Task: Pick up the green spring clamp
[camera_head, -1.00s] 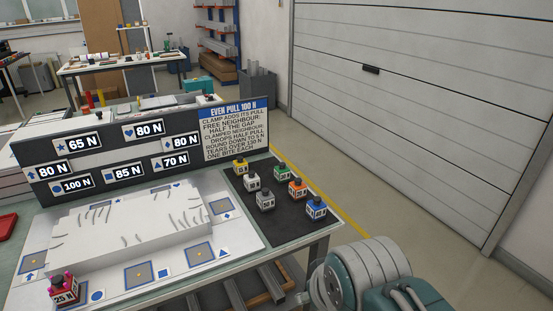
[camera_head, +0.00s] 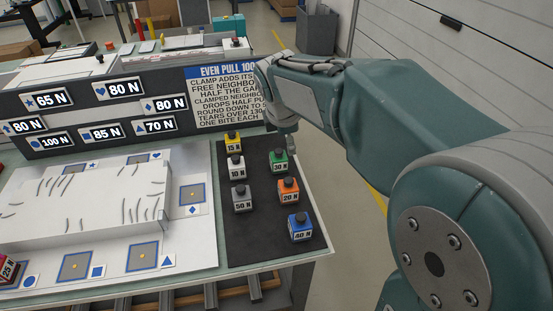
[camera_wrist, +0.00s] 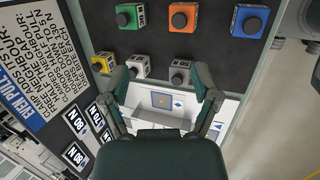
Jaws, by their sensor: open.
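The green spring clamp (camera_head: 279,161), a small block with a dark knob on top, stands upright on the black mat (camera_head: 262,247) in the head view. In the wrist view the green clamp (camera_wrist: 130,17) is at the top left, beyond my fingers. My gripper (camera_wrist: 162,76) is open, its two fingers spread with nothing held between them. In the head view my arm reaches in from the right, its end close above and behind the green clamp; the fingers are mostly hidden there.
Near it on the mat stand the yellow (camera_head: 233,143), white (camera_head: 236,167), grey (camera_head: 241,199), orange (camera_head: 288,190) and blue (camera_head: 300,227) clamps. The dark sign board (camera_head: 110,110) stands upright along the back. A white block (camera_head: 90,205) and a red clamp (camera_head: 8,270) are at left.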

